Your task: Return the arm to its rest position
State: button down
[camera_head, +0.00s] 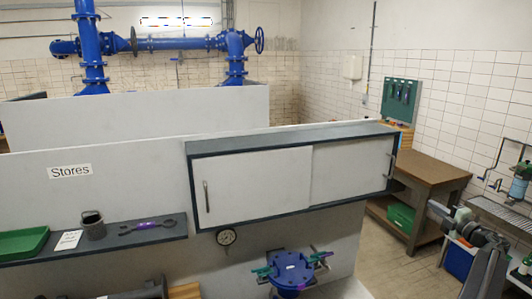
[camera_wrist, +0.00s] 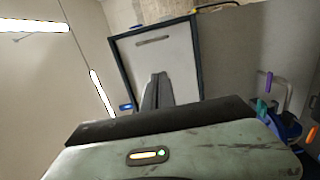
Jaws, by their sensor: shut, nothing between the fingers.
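My arm shows at the right edge in the head view, raised in front of the wooden bench. My gripper (camera_head: 434,207) is at the arm's left end, pointing left toward the right end of the wall cabinet (camera_head: 250,185), and appears apart from it. In the wrist view my gripper (camera_wrist: 157,90) is shut, with its dark fingers together and nothing between them. Beyond the fingers is a pale panel with a dark frame and a slot-like handle (camera_wrist: 153,40). My pale green wrist housing fills the bottom of that view.
The cabinet's two sliding doors look closed. A blue flanged valve (camera_head: 291,272) stands below the cabinet. A wooden bench (camera_head: 425,175) and a sink (camera_head: 505,215) are at right.

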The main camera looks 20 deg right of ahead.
jog(key=w+a+f+m+g+h+b, duration=0.1)
jog(key=w+a+m+h+b, duration=0.3)
jog(key=w, duration=0.4)
jog(key=w+a+f+m+h+b, duration=0.1)
jog(key=w+a+f+m+h, duration=0.1)
jog(key=w+a+m+h, duration=0.45)
jog(key=w+a+f+m+g+y+b, duration=0.1)
jog(key=w+a+f+m+g+b, duration=0.25)
jog(key=a+f, duration=0.5)
jog(key=w+a+f+m+g+y+b, duration=0.2)
jog(key=w+a+f+m+g, duration=0.15)
jog(key=a+f, duration=0.5)
jog(key=s+a+f+g+y+b, duration=0.25)
jog(key=a+f, duration=0.55)
jog(key=a, duration=0.5)
jog(key=s+a+f+g+y+b, duration=0.25)
jog(key=a+f, duration=0.55)
jog(key=a, duration=0.5)
jog(key=s+a+f+g+y, duration=0.1)
jog(key=s+a+f, duration=0.1)
jog(key=s+a, duration=0.2)
jog(key=s+a+f+g+y+b, duration=0.1)
jog(key=s+a, duration=0.3)
jog(key=a, duration=0.6)
jog(key=s+a+f+n+g+y+b, duration=0.1)
jog(key=s+a+f+g+y, duration=0.1)
jog(key=a, duration=0.5)
jog(key=shift+s+a+f+g+y, duration=0.15)
jog(key=shift+s+f+g+y, duration=0.2)
jog(key=shift+s+f+g, duration=0.45)
